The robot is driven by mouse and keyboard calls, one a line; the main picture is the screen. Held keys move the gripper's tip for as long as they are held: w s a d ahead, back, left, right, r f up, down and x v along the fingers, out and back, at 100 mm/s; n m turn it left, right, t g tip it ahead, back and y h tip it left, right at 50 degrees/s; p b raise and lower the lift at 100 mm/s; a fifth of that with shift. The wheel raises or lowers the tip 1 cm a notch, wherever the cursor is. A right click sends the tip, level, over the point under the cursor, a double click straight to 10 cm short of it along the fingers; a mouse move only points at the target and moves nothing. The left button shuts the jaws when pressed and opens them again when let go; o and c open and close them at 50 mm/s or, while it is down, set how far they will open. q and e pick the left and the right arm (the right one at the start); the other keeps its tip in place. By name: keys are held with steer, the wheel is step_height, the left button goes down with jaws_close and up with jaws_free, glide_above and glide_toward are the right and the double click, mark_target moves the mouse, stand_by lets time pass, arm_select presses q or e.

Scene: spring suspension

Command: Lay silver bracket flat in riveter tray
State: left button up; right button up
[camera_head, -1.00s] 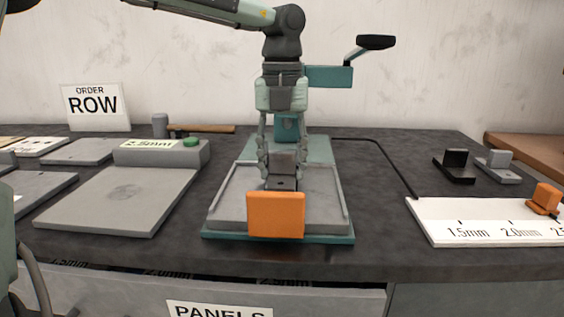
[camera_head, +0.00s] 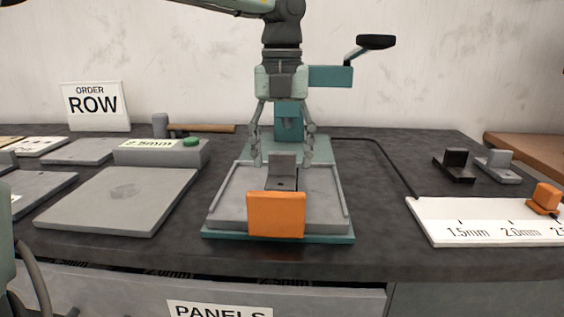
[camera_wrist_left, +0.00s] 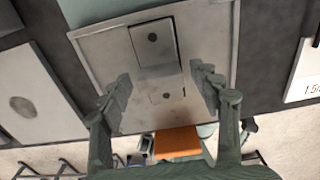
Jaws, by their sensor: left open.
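The silver bracket (camera_head: 282,168) rests in the riveter tray (camera_head: 230,205), with one leg standing up and the other, with a hole, lying toward the front. The left wrist view shows the bracket (camera_wrist_left: 157,58) from above, with a hole in each leg, inside the tray (camera_wrist_left: 100,50). My left gripper (camera_head: 282,160) is open, with its fingers apart on either side of the bracket and just above the tray. The fingers (camera_wrist_left: 160,78) hold nothing. The teal riveter (camera_head: 330,76) stands behind. My right gripper is not in view.
An orange block (camera_head: 276,214) stands at the tray's front edge. A black bracket (camera_head: 455,165), another silver bracket (camera_head: 498,167) and a white gauge board (camera_head: 450,220) are to the right. Dark table between is clear.

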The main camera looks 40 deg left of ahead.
mark_target(282, 153)
arm_select(q)
step_height(282, 153, up, 10)
steer(key=shift+r, duration=0.15)
steer(key=shift+d, duration=0.1)
stand_by(0.6)
